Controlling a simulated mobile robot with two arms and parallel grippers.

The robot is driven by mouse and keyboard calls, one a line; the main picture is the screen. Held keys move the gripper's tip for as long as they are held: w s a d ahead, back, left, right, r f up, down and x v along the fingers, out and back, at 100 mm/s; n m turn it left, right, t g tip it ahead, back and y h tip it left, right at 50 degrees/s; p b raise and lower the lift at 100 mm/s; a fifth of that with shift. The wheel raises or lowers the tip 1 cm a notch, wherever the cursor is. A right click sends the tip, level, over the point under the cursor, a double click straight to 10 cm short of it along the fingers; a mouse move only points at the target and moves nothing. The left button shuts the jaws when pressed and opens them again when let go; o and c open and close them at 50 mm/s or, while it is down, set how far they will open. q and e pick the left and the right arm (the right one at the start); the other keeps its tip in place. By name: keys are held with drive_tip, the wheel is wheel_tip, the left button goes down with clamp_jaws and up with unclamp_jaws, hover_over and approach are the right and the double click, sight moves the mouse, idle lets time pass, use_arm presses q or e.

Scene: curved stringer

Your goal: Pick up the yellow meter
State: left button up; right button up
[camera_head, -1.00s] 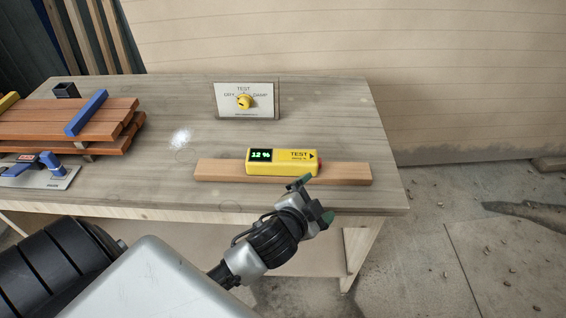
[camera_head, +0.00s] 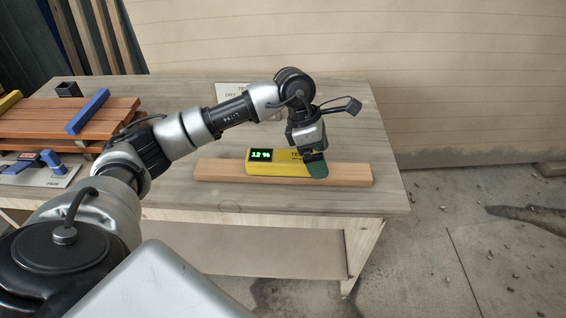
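The yellow meter (camera_head: 262,169) lies on a light wooden plank (camera_head: 345,174) on the workbench. Its small dark display shows 12 %. My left gripper (camera_head: 315,164) points down at the meter's right end, with a green fingertip in front of that end and hiding it. Only one fingertip shows clearly, so I cannot tell how wide the fingers are or whether they touch the meter. My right gripper is not in view.
A white TEST panel (camera_head: 225,91) stands behind, mostly hidden by my arm. Stacked reddish boards (camera_head: 40,112) with a blue bar (camera_head: 88,111) lie at the left. The workbench (camera_head: 375,130) is clear at the right.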

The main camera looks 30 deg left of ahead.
sight(282, 155)
use_arm(q)
drive_tip(key=a+r+y, duration=0.1)
drive_tip(key=a, duration=0.2)
drive_tip(key=a+y, duration=0.2)
drive_tip(key=a, duration=0.1)
drive_tip(key=a+r+y, duration=0.1)
drive_tip(key=a, duration=0.2)
drive_tip(key=shift+w+a+r+g+y, duration=0.1)
drive_tip(key=shift+a+r+g+y, duration=0.1)
drive_tip(key=shift+r+g+y, duration=0.1)
drive_tip(key=shift+a+f+n, duration=0.2)
drive_tip(key=shift+a+n, duration=0.05)
drive_tip(key=shift+n, duration=0.05)
wheel_tip(282, 155, down, 10)
drive_tip(key=shift+w+f+p, duration=0.1)
drive_tip(key=shift+w+p, duration=0.05)
drive_tip(key=shift+p, duration=0.4)
drive_tip(key=shift+c, duration=0.2)
drive_tip(key=c, duration=1.3)
